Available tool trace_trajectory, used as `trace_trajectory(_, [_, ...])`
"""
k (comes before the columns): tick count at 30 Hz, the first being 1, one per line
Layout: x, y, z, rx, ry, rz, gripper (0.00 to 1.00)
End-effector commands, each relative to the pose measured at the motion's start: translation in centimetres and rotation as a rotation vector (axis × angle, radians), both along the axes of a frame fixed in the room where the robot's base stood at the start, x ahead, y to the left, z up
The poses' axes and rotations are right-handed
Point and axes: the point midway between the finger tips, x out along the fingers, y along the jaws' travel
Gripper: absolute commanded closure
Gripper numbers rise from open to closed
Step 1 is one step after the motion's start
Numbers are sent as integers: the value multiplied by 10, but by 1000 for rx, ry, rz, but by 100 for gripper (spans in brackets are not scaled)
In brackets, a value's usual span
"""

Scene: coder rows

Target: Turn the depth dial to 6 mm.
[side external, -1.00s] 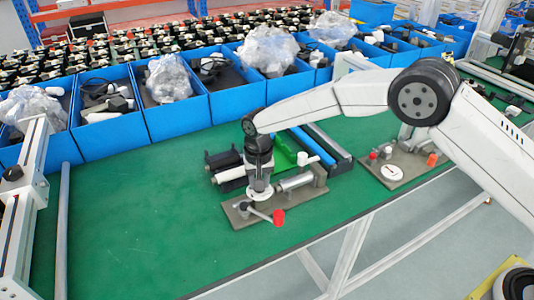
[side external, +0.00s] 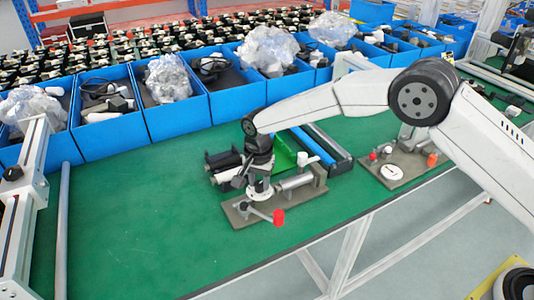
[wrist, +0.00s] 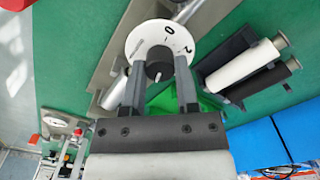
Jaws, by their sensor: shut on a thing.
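The depth dial is a white disc (wrist: 148,36) with dark marks and a 0 near its far edge in the wrist view. A dark round knob (wrist: 159,68) with a short white line stands at its middle. My gripper (wrist: 160,74) has its two fingers on either side of the knob and is shut on it. Which mark the white line meets cannot be told. In the side view the dial (side external: 260,193) sits on a grey fixture plate (side external: 308,194), with my gripper (side external: 259,180) pointing down onto it. The knob is hidden there.
A red-tipped lever (side external: 279,217) sticks out at the fixture's front. Black and white rollers (side external: 222,160) and a green part (side external: 284,150) lie behind it. A second fixture (side external: 408,166) stands to the right. Blue bins (side external: 175,118) line the back. The green mat is clear at left.

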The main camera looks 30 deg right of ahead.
Motion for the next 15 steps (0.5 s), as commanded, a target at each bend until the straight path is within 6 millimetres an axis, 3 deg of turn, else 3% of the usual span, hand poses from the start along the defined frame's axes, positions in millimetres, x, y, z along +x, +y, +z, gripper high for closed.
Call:
trace_trajectory(5, [1, 0, 1, 1, -3, -2, 100])
trace_trajectory(6, [1, 0, 1, 1, -3, -2, 55])
trace_trajectory(9, [1, 0, 1, 1, -2, -2, 26])
trace_trajectory(15, [0, 0, 0, 1, -1, 0, 26])
